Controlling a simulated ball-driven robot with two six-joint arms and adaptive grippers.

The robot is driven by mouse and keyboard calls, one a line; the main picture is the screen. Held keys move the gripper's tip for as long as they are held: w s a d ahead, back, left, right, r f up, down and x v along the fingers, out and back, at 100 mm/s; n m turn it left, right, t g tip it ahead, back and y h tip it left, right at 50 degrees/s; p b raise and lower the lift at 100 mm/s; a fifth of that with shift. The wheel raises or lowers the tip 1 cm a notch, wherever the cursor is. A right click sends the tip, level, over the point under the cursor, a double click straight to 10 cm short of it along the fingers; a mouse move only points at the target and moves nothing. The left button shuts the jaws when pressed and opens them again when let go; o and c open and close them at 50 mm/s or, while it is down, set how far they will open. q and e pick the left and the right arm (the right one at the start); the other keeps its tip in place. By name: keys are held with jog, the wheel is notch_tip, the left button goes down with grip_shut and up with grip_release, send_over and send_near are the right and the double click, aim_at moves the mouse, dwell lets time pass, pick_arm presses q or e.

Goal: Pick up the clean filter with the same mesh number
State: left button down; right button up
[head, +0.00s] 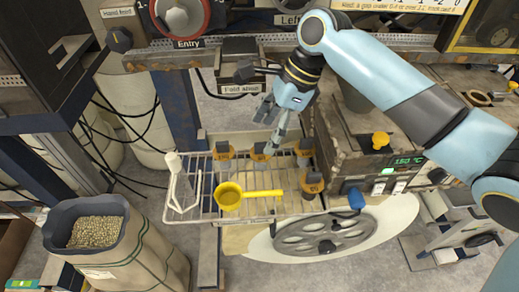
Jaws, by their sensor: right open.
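Several small orange-and-dark pieces, which look like the filters, stand on the wire rack (285,211). Three form a back row: a left one (222,152), a middle one (261,153) and a right one (305,148). Another one (312,184) stands in front at the right. Dark marks show on their orange faces, but I cannot read any mesh number. My right gripper (271,128) is open and empty, pointing down above and just behind the middle back filter. I cannot tell whether a finger touches it. My left gripper is not in view.
A yellow long-handled scoop (229,196) lies across the rack's front. A machine with a lit display (406,162) borders the rack on the right. A bin of pellets (96,231) stands at the lower left.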

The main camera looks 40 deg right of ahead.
aim_at(262, 143)
jog(key=x, duration=0.3)
jog(key=p+x, duration=0.1)
jog(key=shift+w+d+f, duration=0.1)
jog(key=shift+d+f, duration=0.1)
jog(key=shift+f, duration=0.15)
jog(key=shift+w+a+f, duration=0.15)
jog(key=shift+f, duration=0.2)
jog(key=shift+c, duration=0.3)
jog(key=c, duration=0.5)
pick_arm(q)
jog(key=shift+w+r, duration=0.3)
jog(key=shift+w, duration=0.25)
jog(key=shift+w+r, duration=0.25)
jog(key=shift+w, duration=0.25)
pick_arm(e)
jog(key=c, duration=0.7)
